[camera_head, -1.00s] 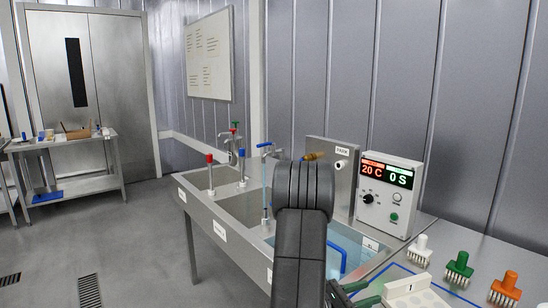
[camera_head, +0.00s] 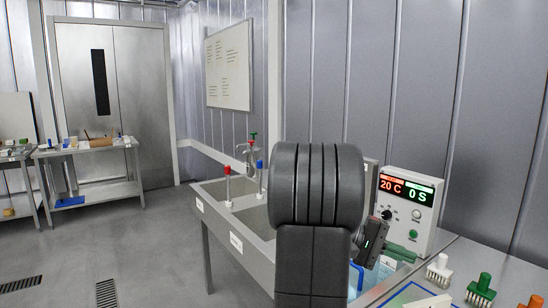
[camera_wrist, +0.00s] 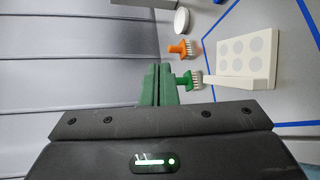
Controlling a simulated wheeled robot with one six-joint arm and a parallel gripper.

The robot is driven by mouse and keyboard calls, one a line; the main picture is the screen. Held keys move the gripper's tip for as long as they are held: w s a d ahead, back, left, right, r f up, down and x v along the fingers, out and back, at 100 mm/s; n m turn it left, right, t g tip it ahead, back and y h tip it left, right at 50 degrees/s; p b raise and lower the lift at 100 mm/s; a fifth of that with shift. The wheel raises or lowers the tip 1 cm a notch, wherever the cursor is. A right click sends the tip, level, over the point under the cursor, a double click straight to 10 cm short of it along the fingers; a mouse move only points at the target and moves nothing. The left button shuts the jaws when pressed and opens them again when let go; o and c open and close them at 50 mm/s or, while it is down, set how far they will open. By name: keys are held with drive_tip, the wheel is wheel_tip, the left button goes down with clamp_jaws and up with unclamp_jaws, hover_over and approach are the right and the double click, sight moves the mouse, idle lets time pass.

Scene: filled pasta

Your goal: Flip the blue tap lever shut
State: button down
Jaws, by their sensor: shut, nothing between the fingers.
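The wrist view shows the same fingers (camera_wrist: 159,86) shut and empty, beside a green brush. The tap does not show in the wrist view.
The steel sink (camera_head: 222,212) has red-topped (camera_head: 227,171) and blue-topped (camera_head: 260,166) posts. The control box (camera_head: 409,207) reads 20 C and 0 S. A green brush (camera_wrist: 188,80), an orange brush (camera_wrist: 178,49) and a white block with round recesses (camera_wrist: 246,53) lie nearby.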

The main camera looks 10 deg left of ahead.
drive_tip(key=a+r+m+t+y, duration=0.1)
drive_tip(key=a+r+m+y, duration=0.1)
drive_tip(key=r+m+y, duration=0.1)
drive_tip(key=a+r+m+t+y+p, duration=0.1)
drive_tip(key=a+r+m+t+y, duration=0.1)
drive_tip(key=r+m, duration=0.4)
wheel_tip(320, 180, up, 2)
drive_tip(key=shift+s+a+r+m+y, duration=0.25)
drive_tip(key=shift+s+a+m+y, duration=0.1)
drive_tip(key=shift+a+y, duration=0.4)
